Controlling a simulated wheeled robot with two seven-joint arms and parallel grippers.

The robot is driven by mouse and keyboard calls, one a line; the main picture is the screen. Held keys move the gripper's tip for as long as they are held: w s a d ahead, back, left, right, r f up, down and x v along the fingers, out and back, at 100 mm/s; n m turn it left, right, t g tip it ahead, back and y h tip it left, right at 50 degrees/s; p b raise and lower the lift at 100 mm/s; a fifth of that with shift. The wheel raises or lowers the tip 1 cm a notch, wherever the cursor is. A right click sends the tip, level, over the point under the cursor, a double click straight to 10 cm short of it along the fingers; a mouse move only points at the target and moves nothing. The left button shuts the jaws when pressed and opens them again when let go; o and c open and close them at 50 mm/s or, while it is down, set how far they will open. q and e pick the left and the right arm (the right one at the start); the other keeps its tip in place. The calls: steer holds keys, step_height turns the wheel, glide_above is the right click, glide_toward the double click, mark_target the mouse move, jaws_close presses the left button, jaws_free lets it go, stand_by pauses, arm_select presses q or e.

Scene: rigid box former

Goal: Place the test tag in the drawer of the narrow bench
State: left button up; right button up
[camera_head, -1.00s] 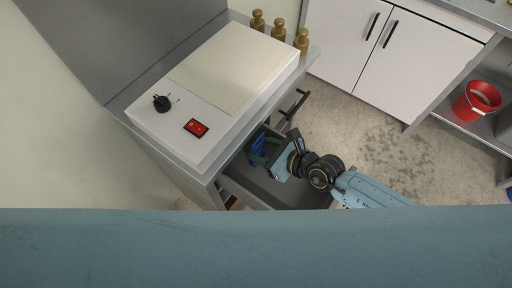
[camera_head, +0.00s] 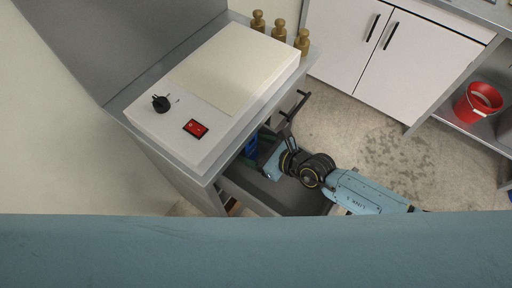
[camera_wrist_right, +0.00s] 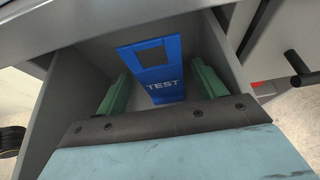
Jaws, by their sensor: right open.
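The blue test tag (camera_wrist_right: 160,80), with a square cut-out and white "TEST" lettering, is inside the open grey drawer (camera_wrist_right: 68,95) of the narrow bench. In the head view a bit of the tag (camera_head: 251,146) shows beside my right gripper (camera_head: 264,157). In the right wrist view my right gripper (camera_wrist_right: 160,88) has its green fingers apart on either side of the tag, with a gap on both sides. The drawer (camera_head: 262,190) is pulled out from the narrow bench (camera_head: 180,142). My left gripper is not in view.
A white box (camera_head: 215,85) with a red switch (camera_head: 195,128) and a black knob (camera_head: 161,103) stands on the bench. Brass weights (camera_head: 279,29) stand behind it. White cabinets (camera_head: 395,60) and a red bucket (camera_head: 477,101) are across the open floor.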

steer(key=shift+r, duration=0.2)
steer(key=p+v, duration=0.2)
steer(key=v, duration=1)
steer(key=shift+p, duration=0.35)
